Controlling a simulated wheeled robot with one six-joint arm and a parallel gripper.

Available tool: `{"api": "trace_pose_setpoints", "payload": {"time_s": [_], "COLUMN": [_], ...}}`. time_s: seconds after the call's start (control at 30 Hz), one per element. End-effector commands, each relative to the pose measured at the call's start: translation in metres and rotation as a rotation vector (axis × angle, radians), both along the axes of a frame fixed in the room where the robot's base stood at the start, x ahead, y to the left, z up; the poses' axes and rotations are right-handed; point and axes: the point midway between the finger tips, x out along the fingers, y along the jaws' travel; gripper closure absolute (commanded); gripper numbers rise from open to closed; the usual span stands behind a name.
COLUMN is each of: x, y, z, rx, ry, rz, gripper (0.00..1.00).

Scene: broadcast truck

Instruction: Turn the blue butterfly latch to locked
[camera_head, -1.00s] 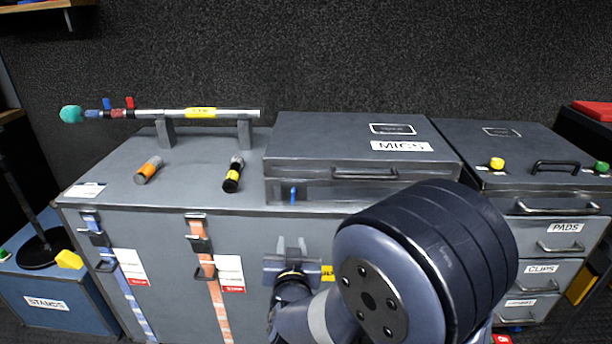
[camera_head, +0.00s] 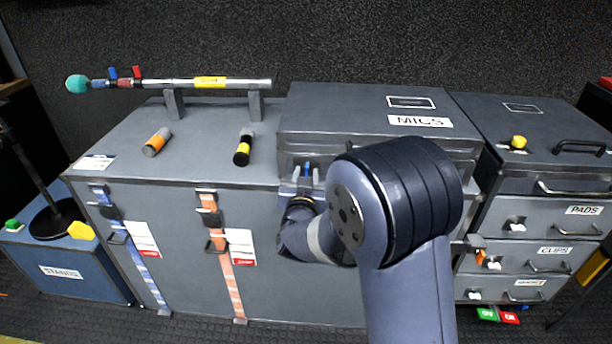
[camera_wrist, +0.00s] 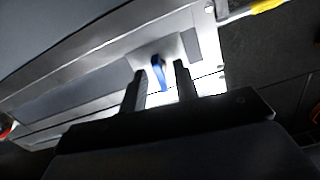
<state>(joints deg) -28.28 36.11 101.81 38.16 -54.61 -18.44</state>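The blue butterfly latch (camera_wrist: 158,72) is a small narrow tab on the pale front face of the grey MICS case (camera_head: 372,105). In the wrist view it points roughly along my fingers, slightly tilted. My gripper (camera_wrist: 160,68) is open, with one finger on each side of the latch and a visible gap to each. I cannot tell how deep the latch sits between the fingertips. In the head view my gripper (camera_head: 306,174) is at the case's front left, and the latch is mostly hidden by the fingers.
The MICS case stands on a large grey trunk (camera_head: 190,260) with orange and blue straps. Two short cylinders (camera_head: 157,142) (camera_head: 243,148) and a racked pole (camera_head: 190,83) are on top at left. A drawer unit (camera_head: 545,215) stands at right. My arm hides part of the case front.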

Motion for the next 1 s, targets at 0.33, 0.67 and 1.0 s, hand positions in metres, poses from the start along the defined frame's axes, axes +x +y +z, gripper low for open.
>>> {"api": "trace_pose_setpoints", "payload": {"time_s": [0.33,0.67,1.0], "x": [0.0048,0.0045,0.0044], "y": [0.0,-0.0001,-0.0001], "z": [0.0004,0.0004,-0.0009], "rx": [0.0,0.001,0.019], "ry": [0.0,0.0,-0.001], "rz": [0.001,0.001,0.001], "gripper": [0.71,0.97,1.0]}}
